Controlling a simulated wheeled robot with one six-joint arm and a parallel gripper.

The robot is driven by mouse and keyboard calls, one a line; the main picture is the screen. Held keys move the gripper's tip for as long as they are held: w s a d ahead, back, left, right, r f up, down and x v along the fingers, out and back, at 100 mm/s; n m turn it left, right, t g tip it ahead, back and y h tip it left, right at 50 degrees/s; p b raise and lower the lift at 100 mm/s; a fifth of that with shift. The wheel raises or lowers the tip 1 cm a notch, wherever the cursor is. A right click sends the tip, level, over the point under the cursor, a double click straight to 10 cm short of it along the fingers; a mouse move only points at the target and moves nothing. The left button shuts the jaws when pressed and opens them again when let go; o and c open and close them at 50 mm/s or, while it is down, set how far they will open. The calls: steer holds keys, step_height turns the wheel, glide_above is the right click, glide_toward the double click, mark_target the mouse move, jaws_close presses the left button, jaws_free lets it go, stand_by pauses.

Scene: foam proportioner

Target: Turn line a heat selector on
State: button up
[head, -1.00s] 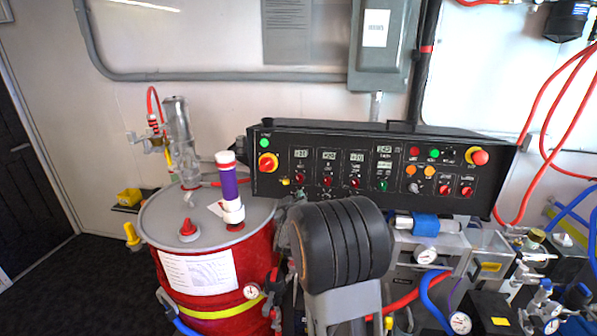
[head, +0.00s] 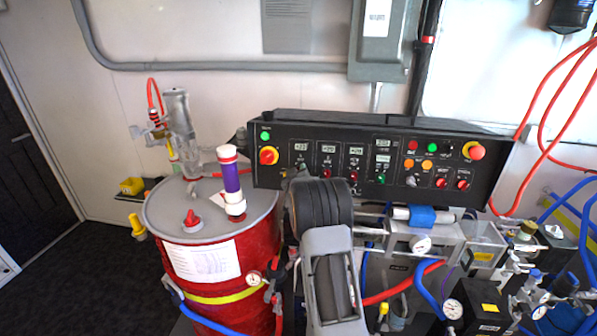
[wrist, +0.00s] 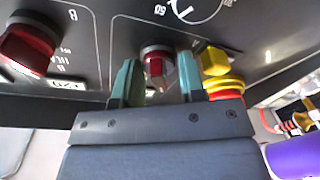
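The black control panel (head: 450,196) stands behind the red drum in the head view. In the wrist view the panel appears upside down. The line A heat selector (wrist: 155,62) is a red knob on a grey round base. My gripper (wrist: 160,80) is open, with one teal finger on each side of this knob. I cannot tell whether either finger touches it. The knob's exact angle is partly hidden by the gripper. In the head view my arm covers the fingertips and most of this knob. A second red knob (wrist: 28,42), beside HEAT B lettering, is left in the wrist view.
A yellow knob (wrist: 214,60) and a yellow-ringed part (wrist: 224,86) lie close to the right finger in the wrist view. The red drum (head: 255,248) with a purple-banded tube (head: 231,180) stands left of my arm. Hoses and gauges crowd the right.

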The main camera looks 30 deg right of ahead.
steer(key=c, duration=0.5)
steer(key=shift+f, duration=0.1)
steer(key=shift+c, duration=0.2)
steer(key=shift+m+b, duration=0.3)
steer(key=shift+b, duration=0.25)
steer(key=shift+f+m+b, duration=0.2)
steer(key=shift+m+b, duration=0.4)
steer(key=shift+b, duration=0.55)
steer(key=shift+m+h+b, duration=0.5)
steer(key=shift+m+b, duration=0.4)
steer(key=shift+b, duration=0.35)
steer(key=m+g+h+b, duration=0.1)
steer(key=m+b, duration=0.3)
steer(key=m, duration=0.1)
steer(key=shift+d+r, duration=0.1)
steer(key=shift+r, duration=0.05)
steer(key=m+g+b, duration=0.1)
steer(key=m, duration=0.4)
steer(key=shift+r+h, duration=0.15)
steer(key=shift+h, duration=0.15)
steer(key=shift+s+m+g, duration=0.1)
steer(key=shift+m+g, duration=0.2)
steer(key=shift+m, duration=0.1)
